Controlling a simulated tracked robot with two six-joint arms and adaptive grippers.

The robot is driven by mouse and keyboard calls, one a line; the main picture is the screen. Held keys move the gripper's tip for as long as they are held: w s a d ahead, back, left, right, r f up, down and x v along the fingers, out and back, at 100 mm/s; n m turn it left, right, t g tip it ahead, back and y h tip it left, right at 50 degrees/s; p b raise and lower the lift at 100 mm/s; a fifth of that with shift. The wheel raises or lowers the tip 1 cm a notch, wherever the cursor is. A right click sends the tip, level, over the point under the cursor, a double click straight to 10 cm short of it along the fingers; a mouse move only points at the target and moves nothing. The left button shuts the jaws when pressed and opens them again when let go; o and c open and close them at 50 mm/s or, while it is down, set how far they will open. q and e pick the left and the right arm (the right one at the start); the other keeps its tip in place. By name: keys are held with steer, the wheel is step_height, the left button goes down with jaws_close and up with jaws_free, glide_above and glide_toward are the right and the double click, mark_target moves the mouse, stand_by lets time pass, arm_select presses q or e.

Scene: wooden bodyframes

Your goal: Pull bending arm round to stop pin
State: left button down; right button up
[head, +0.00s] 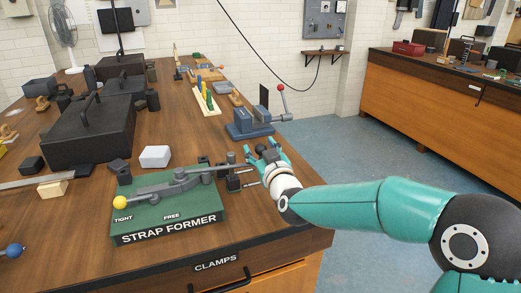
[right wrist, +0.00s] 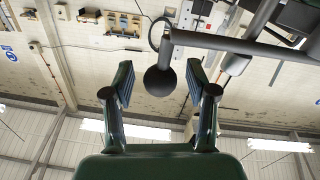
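The green strap former (head: 150,222) sits at the near edge of the bench, with TIGHT and FREE marked on its front. A grey lever with a yellow ball (head: 120,202) points left across it. A thin grey bar, seemingly the bending arm (head: 222,166), runs right from the centre toward my right gripper (head: 264,150). In the right wrist view, my right gripper (right wrist: 160,74) is open. A dark ball on a rod (right wrist: 158,80) stands between its fingers, with gaps on both sides. I cannot pick out the stop pin for certain. My left gripper is out of view.
A white block (head: 155,157) and a small dark block (head: 119,170) stand behind the former. A blue vice (head: 250,122) with a red-knobbed handle is beyond my right gripper. A black toolbox (head: 92,130) stands at the left. Open floor lies to the right.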

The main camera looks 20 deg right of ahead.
steer(key=s, duration=1.2)
steer(key=shift+a, duration=0.3)
steer(key=shift+f, duration=0.1)
